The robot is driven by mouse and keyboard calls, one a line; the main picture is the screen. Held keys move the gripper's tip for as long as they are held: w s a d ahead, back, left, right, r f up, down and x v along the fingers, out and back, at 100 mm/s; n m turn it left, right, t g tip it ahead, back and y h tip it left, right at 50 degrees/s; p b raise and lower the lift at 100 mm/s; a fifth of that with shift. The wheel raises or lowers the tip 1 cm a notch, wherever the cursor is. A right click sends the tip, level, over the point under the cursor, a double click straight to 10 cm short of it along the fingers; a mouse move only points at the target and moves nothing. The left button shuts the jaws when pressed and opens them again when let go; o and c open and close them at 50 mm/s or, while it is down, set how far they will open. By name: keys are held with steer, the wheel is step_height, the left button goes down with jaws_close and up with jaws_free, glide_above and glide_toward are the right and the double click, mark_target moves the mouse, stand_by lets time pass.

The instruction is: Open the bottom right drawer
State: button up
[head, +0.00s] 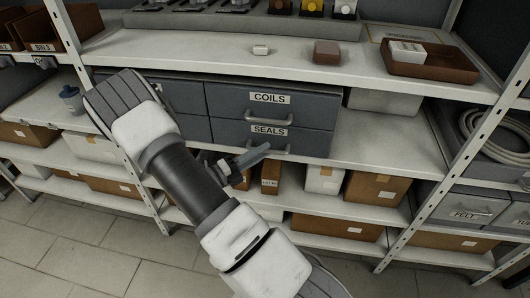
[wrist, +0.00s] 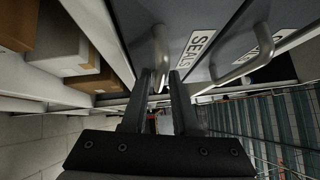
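The bottom right drawer (head: 310,142) is dark grey, labelled SEALS, and looks shut. Its bar handle (head: 277,150) is partly hidden by my gripper (head: 256,157), which is just in front of it at its left part. In the wrist view the SEALS handle (wrist: 161,45) lies at the tips of my gripper (wrist: 162,76), in line with the gap between the two fingers. The fingers are apart with a narrow gap. I cannot tell whether either finger touches the handle.
The COILS drawer (head: 300,99) sits directly above, with its own handle (head: 268,119); this handle also shows in the wrist view (wrist: 243,70). Cardboard boxes (head: 375,188) stand on the shelf below. A brown tray (head: 432,66) is on the shelf above. The tiled floor in front is clear.

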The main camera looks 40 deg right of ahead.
steer(key=shift+s+d+r, duration=0.1)
steer(key=shift+d, duration=0.65)
jaws_close()
stand_by(0.9)
